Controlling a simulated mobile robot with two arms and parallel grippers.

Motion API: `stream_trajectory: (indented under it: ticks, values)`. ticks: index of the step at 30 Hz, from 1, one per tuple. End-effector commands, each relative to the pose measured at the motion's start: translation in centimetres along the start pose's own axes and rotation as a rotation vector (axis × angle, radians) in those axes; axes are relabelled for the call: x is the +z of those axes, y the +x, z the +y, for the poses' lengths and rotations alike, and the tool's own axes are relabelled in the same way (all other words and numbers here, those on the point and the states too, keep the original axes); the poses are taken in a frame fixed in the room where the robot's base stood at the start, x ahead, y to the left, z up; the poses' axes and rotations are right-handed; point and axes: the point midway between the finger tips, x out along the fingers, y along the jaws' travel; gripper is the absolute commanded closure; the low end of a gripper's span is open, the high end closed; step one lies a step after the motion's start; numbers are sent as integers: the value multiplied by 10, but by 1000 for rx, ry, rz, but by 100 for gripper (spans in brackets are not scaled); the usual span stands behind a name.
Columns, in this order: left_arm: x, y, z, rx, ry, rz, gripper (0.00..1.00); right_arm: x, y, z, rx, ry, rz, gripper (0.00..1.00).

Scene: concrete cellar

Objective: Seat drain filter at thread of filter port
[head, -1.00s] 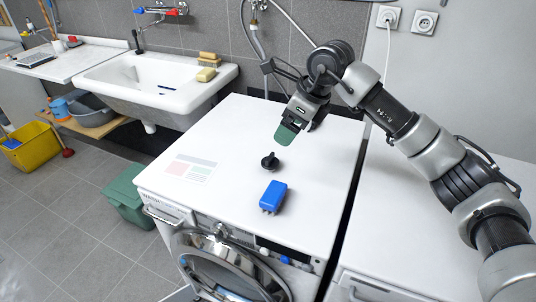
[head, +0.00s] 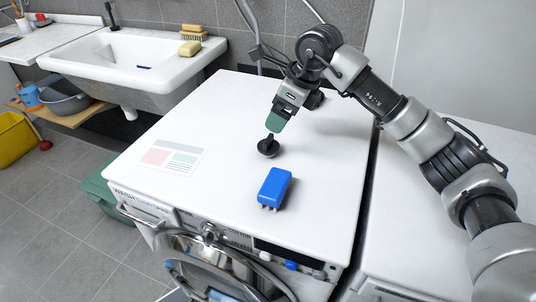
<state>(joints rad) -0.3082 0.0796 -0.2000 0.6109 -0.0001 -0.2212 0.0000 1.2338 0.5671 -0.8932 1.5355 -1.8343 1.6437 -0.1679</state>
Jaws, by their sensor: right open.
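The drain filter is probably the small black part with a round base and raised grip (head: 268,147), standing on the white washing machine top (head: 220,120). My right gripper (head: 277,122) has green fingers and is open, directly above and behind the black part. Its fingertips overlap the part's top in the picture; I cannot tell whether they touch it. The filter port is not visible in the head view. My left gripper is not in view.
A blue box-like object (head: 274,188) lies in front of the black part. A printed sheet (head: 173,157) lies to its left. A sink (head: 130,62) stands at the back left, a green bin (head: 100,192) beside the machine. The machine's round door (head: 215,265) is at the front.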

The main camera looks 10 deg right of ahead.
Motion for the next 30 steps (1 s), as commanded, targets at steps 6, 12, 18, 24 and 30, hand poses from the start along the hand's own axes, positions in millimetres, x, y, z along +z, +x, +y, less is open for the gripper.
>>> stream_trajectory:
  ticks: [6,12,18,24,30]
  values:
    - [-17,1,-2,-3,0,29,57,0,20,1,3,0,1,16]
    - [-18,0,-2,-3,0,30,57,0,51,1,3,0,0,16]
    - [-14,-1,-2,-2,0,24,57,-1,66,1,2,0,1,16]
    - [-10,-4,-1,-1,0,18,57,-3,96,3,3,1,1,16]
    - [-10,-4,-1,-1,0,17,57,-2,110,3,0,0,0,16]
